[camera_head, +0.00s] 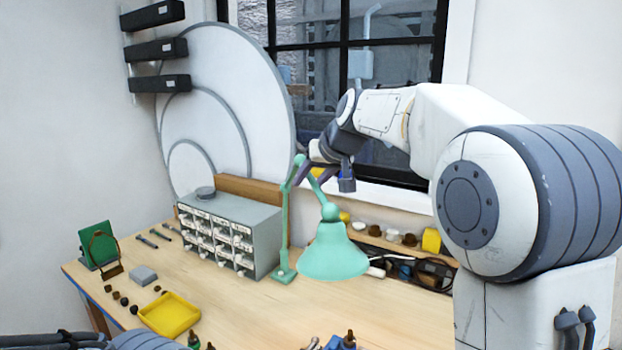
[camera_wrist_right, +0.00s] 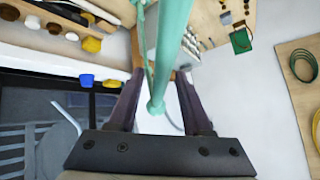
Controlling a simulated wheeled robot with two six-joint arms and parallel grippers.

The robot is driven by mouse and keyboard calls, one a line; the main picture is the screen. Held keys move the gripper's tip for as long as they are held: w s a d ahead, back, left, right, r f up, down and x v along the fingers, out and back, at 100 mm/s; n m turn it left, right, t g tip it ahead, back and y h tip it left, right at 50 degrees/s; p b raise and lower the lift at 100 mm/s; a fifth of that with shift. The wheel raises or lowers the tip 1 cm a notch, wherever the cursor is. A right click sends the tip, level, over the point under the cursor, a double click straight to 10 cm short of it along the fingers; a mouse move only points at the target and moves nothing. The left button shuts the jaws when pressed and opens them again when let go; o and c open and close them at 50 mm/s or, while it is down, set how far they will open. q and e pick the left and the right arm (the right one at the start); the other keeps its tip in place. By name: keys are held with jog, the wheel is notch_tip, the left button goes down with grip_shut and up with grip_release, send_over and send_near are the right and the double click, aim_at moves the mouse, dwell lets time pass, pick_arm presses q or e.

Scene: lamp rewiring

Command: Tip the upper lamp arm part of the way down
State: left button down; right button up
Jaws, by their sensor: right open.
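The green desk lamp stands on the workbench, its lower arm (camera_head: 286,225) upright on a small square base (camera_head: 284,275). Its upper arm (camera_head: 316,187) slopes down to the right from the elbow joint (camera_head: 299,160) to the shade (camera_head: 334,252), which hangs low over the bench. My right gripper (camera_head: 314,173) is at the upper arm just below the elbow. In the right wrist view, the upper arm (camera_wrist_right: 173,40) runs between the two dark fingers (camera_wrist_right: 158,80), with gaps beside it, and the gripper is open. My left gripper does not show.
A grey drawer cabinet (camera_head: 254,240) stands just left of the lamp. A yellow tray (camera_head: 170,314) and small parts lie at the front left. The window (camera_head: 395,60) is behind my right arm.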

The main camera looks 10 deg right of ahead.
grip_shut()
dwell(1.3)
